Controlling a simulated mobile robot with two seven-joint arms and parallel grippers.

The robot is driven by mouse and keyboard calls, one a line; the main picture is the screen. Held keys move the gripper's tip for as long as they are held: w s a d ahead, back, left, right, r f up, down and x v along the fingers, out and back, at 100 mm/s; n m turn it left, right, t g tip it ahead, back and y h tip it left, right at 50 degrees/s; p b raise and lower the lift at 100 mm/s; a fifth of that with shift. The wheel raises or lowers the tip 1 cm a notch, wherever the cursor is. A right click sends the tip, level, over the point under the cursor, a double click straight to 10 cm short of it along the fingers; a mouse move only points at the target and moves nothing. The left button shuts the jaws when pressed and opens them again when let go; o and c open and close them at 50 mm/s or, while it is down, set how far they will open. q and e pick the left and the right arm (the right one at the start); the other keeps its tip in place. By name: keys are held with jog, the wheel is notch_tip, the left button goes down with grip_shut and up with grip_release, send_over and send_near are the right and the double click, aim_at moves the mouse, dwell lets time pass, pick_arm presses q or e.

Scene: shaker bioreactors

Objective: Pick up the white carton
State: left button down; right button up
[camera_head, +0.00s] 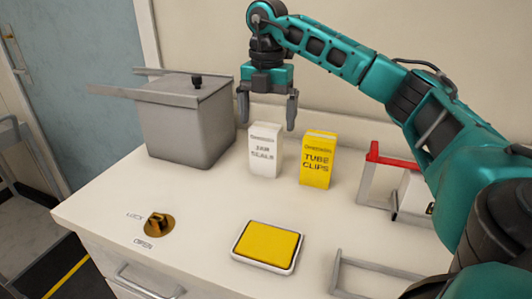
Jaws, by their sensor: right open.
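The white carton (265,152) stands upright on the counter and carries dark lettering that seems to read "JAR SEALS". My right gripper (268,112) is open and points down above the carton, with its two fingers apart. One finger is to the left of the carton's top and the other to the right. Nothing is between the fingers. Whether the fingertips are level with the carton's top I cannot tell. My left gripper is not in view.
A yellow "TUBE CLIPS" carton (318,161) stands close on the right. A grey lidded bin (185,130) with long handles is on the left. In front are a yellow pad (268,245) and a brass lock knob (158,224). A red-topped frame (385,160) is at right.

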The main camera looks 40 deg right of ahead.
aim_at(266, 127)
notch_tip(266, 127, down, 5)
jog(key=shift+w+f+b, duration=0.1)
jog(key=shift+b, duration=0.25)
jog(key=shift+c, duration=0.3)
jog(key=c, duration=1.1)
